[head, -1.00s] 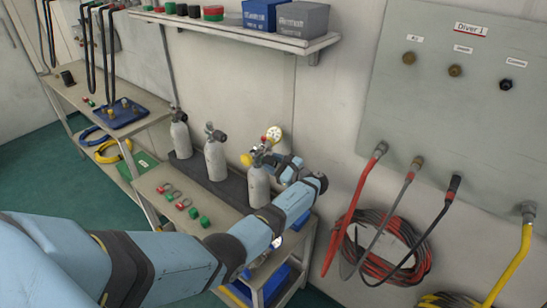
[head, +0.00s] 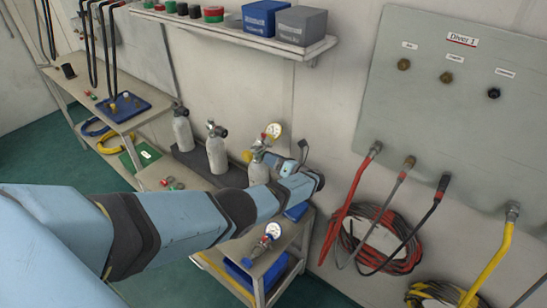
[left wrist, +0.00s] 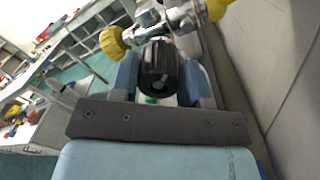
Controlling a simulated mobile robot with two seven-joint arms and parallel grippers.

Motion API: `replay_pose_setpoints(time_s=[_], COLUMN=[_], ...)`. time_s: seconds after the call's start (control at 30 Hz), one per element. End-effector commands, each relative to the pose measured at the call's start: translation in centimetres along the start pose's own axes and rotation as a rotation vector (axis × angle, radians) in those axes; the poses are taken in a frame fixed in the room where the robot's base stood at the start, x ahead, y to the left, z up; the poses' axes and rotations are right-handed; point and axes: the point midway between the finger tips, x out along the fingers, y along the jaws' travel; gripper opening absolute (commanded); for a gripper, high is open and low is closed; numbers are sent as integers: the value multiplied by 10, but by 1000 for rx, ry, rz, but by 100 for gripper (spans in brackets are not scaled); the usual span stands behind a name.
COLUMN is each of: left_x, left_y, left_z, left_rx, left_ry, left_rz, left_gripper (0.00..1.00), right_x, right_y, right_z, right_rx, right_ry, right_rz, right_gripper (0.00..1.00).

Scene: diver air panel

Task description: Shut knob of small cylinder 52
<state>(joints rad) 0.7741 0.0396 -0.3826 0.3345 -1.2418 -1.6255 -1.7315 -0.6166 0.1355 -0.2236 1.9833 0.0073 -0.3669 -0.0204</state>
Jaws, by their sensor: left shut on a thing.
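Three small grey cylinders stand in a row on the bench: a left one (head: 182,131), a middle one (head: 216,152) and a right one (head: 258,172). Their number labels cannot be read. The right one carries a valve with yellow knobs (left wrist: 113,42) and a round gauge (head: 273,130). My left gripper (head: 280,161) is at this valve, partly hidden by my wrist. In the left wrist view its blue fingers (left wrist: 160,76) stand on both sides of a black knob (left wrist: 158,66), shut on it. My right gripper is not in view.
The bench edge and lower shelf (head: 290,240) hold another gauge (head: 272,231) below my forearm. The wall panel (head: 450,120) with hanging hoses (head: 360,200) is to the right. A shelf with boxes (head: 300,25) is above. The wall is close behind the cylinders.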

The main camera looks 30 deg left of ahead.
Motion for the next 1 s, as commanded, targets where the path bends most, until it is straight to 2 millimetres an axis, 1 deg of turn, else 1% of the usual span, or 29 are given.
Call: replay_pose_setpoints(time_s=[0.3, 0.5, 1.0], left_x=[0, 0, 0], left_y=[0, 0, -1], left_z=[0, -2, -2], left_rx=[302, 466, 638], left_ry=[-12, -18, -25], left_rz=[1, 0, -1], left_gripper=[19, 19, 19], right_x=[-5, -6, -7], right_y=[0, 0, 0], right_z=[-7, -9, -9], right_rx=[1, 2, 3], right_ry=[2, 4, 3], right_rz=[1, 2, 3], right_gripper=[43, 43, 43])
